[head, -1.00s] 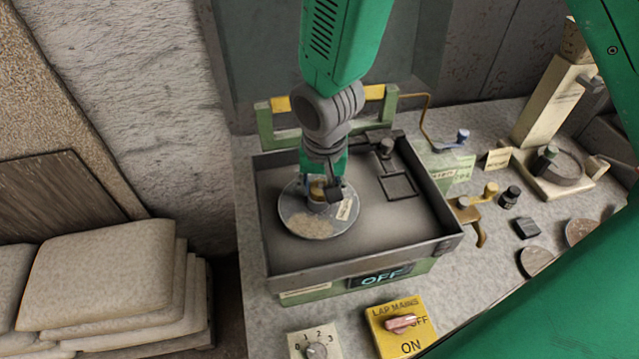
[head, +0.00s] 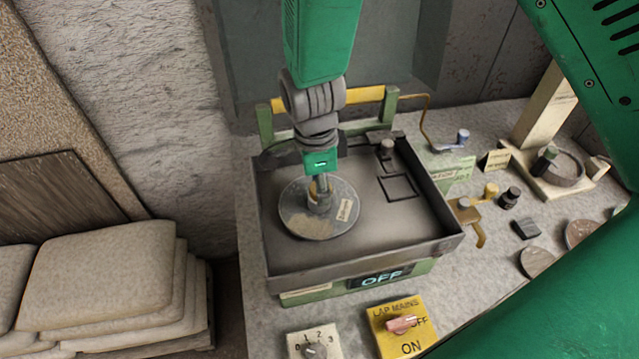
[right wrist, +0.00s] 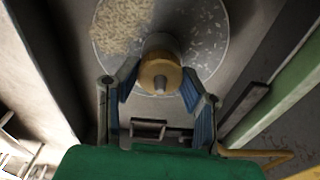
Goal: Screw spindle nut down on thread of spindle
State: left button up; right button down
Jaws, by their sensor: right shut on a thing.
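My right gripper (head: 320,200) reaches down from above to the middle of a round grey plate (head: 302,226) in the tray. In the right wrist view, its blue-padded fingers (right wrist: 160,95) stand on both sides of a brass spindle nut (right wrist: 152,68) and are shut on it. In the head view only a sliver of the nut shows behind the fingers. The thread is hidden, so its height on the spindle cannot be told. My left gripper is not in view.
The plate lies inside a walled metal tray (head: 359,262) with an OFF display (head: 380,277) on its front. A yellow LAP MAINS switch (head: 402,325) and a dial (head: 314,346) stand before it. A brass bracket (head: 475,212) and small parts lie to the right.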

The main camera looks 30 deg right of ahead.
jog(key=shift+w+f+h, duration=0.15)
jog(key=shift+h, duration=0.25)
jog(key=c, duration=1.1)
grip_release()
jog(key=shift+o, duration=0.7)
jog(key=shift+f, duration=0.1)
